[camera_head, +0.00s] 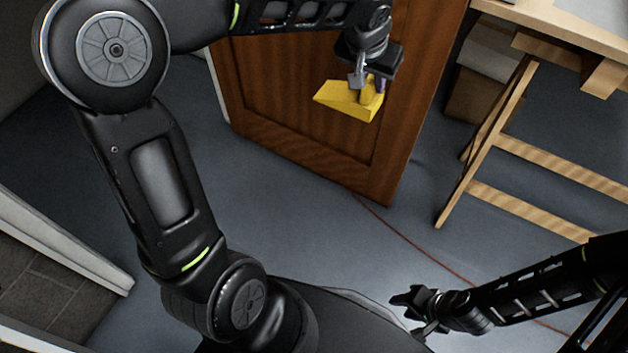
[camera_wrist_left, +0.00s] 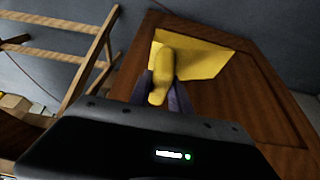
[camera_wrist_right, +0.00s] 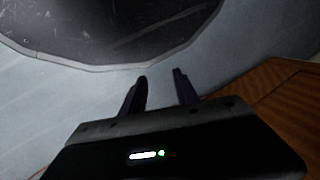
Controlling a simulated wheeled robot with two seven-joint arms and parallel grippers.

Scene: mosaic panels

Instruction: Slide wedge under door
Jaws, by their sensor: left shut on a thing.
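A yellow wedge (camera_head: 343,101) is held in my left gripper (camera_head: 368,84), in front of the brown wooden door (camera_head: 300,157). In the left wrist view the wedge (camera_wrist_left: 205,58) sits between the two fingers, gripped by its raised yellow part, with the door (camera_wrist_left: 237,110) behind it. The wedge appears to be above the floor; its exact height is hard to tell. The door's lower edge stands over the grey floor (camera_head: 300,215). My right gripper (camera_head: 398,303) is low at the right of the head view. In the right wrist view its fingers (camera_wrist_right: 160,92) are apart and empty.
A wooden trestle table (camera_head: 500,130) stands right of the door, with cardboard boxes (camera_head: 480,95) behind its leg. A thin red cable (camera_head: 420,247) runs along the floor. A white wall edge (camera_head: 60,240) is at the left. The floor before the door is clear.

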